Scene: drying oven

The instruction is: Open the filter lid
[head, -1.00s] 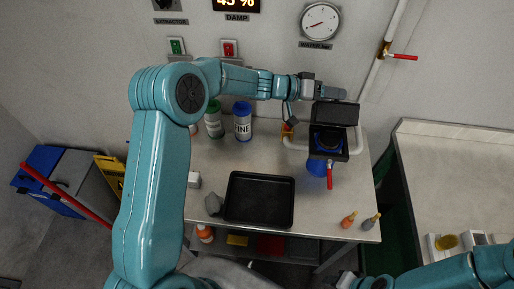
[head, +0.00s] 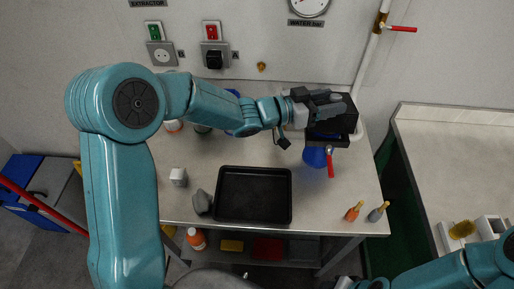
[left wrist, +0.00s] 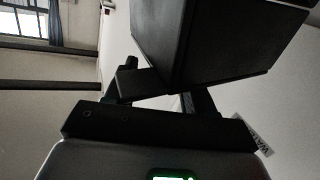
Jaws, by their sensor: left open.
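The black filter housing (head: 340,141) stands at the back right of the bench, with a blue bowl below it (head: 314,157) and a red-handled lever at its front. Its black lid (head: 347,113) is tilted over the housing, and a strip of blue shows under its front edge. My left gripper (head: 325,101) is open at the lid's left and upper side; contact cannot be told. In the left wrist view a black box-like part (left wrist: 210,40), likely the lid, fills the space ahead of the fingers.
A black tray (head: 253,219) lies on the bench (head: 350,195). A grey lump (head: 202,202) and a white block (head: 179,176) are left of it. Two small bottles (head: 355,211) stand at the front right. A pipe with a red valve handle (head: 403,29) runs up the wall.

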